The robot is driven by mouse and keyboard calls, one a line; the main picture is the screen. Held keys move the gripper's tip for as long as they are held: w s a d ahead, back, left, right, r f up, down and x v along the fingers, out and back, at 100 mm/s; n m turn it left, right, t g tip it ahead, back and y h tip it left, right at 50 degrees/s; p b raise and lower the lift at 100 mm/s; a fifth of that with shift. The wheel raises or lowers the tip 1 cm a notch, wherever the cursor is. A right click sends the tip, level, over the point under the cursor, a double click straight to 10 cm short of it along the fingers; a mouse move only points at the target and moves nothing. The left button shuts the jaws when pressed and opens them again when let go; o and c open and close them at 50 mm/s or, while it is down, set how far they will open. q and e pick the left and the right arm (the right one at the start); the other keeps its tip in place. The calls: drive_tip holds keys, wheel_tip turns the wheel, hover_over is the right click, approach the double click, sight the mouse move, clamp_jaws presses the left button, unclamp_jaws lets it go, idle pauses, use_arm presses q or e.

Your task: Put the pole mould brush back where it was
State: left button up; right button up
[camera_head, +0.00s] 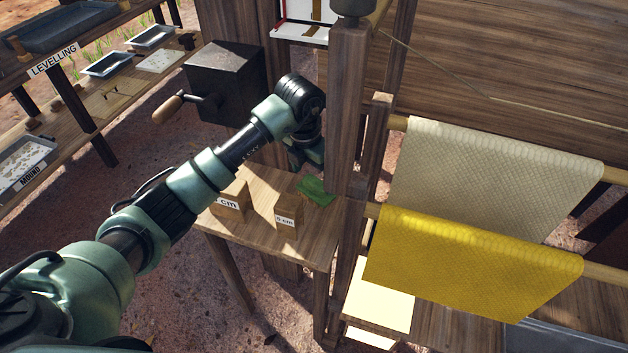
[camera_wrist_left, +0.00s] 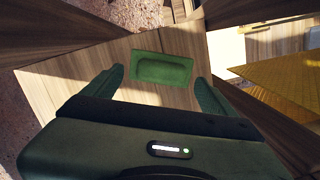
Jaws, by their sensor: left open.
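I cannot make out a brush for certain in either view. A green rectangular piece with a sunken middle (camera_wrist_left: 163,69) lies on a small wooden table. It also shows in the head view (camera_head: 316,191), close to the post. My left gripper (camera_wrist_left: 159,76) is open and empty, with its fingers pointing towards the green piece, one on each side of it in the picture. I cannot tell the height between them. In the head view its body (camera_head: 306,152) hangs over the back of the table and its fingertips are hard to see. My right gripper is not in view.
Two wooden blocks, one (camera_head: 231,200) and a smaller one (camera_head: 288,212), both with cm labels, stand on the small table (camera_head: 258,236). A wooden post (camera_head: 347,110) rises close beside my arm. Cream (camera_head: 490,175) and yellow (camera_head: 470,262) sheets hang at right. A dark box (camera_head: 225,80) with a crank stands behind.

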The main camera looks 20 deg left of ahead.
sight(309, 195)
use_arm(q)
wheel_tip(309, 195, up, 9)
drive_tip(key=s, duration=0.1)
drive_tip(key=shift+a+b, duration=0.25)
drive_tip(key=shift+b, duration=0.15)
drive_tip(key=shift+s+f, duration=0.1)
